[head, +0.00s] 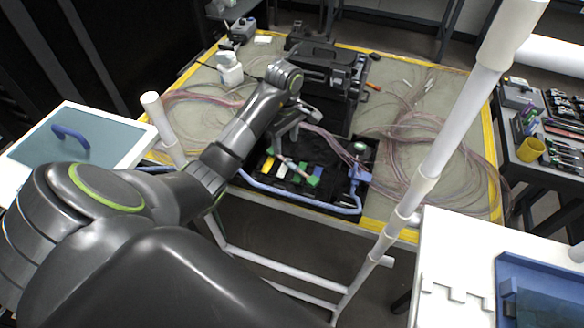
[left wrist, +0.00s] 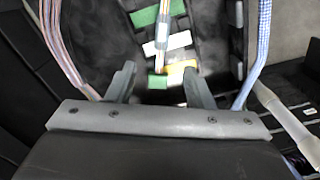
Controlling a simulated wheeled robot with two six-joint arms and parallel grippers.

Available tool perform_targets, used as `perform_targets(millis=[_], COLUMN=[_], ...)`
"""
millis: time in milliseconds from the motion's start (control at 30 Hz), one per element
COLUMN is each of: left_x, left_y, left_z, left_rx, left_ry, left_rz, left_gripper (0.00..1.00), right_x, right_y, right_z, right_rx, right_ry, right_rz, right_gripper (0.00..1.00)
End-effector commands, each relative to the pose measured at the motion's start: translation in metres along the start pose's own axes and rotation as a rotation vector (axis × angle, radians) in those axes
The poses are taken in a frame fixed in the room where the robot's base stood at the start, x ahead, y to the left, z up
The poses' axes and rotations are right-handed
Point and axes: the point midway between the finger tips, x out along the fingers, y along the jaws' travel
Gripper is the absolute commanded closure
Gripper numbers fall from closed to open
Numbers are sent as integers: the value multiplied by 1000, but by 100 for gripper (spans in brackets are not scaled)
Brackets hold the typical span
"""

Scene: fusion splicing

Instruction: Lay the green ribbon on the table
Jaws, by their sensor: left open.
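My left gripper (head: 288,132) reaches over the black tray (head: 338,206) on the table. In the left wrist view its two fingers (left wrist: 160,84) stand apart. A small green piece (left wrist: 157,82) shows between the fingertips, next to a yellow piece (left wrist: 181,67). More green pieces (left wrist: 145,17) and a white one (left wrist: 168,44) lie further up, with a pale strand running down among them. In the head view a green piece (head: 314,180) shows in the tray. I cannot tell which green piece is the green ribbon. My right gripper is out of view.
The table (head: 405,72) has a yellow taped edge and loose pinkish fibre coils (head: 415,135) at the right. A black machine (head: 325,75) stands behind the tray. A blue cable (head: 290,200) runs along the tray's front. White poles (head: 440,140) rise in front.

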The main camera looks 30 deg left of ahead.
Motion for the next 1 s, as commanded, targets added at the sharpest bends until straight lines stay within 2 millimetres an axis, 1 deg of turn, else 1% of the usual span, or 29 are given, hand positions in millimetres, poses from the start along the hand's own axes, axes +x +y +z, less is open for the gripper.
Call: perform_targets(millis=[33,67,367,667,700,800,1000], left_x=[10,13,22,52,59,67,67], left_y=[0,0,0,-1,-2,-1,-1], left_z=[0,0,0,-2,-2,-2,-2], left_rx=[0,0,0,0,0,0,0], left_ry=[0,0,0,0,-1,0,0], left_rz=[0,0,0,0,-2,-1,0], left_gripper=[53,53,53,53,53,53,53], right_x=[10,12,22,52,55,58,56], right_y=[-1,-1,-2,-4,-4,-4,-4], right_z=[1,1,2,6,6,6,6], right_rx=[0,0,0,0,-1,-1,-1], right_ry=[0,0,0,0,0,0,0], right_rz=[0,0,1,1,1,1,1], right_gripper=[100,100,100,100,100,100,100])
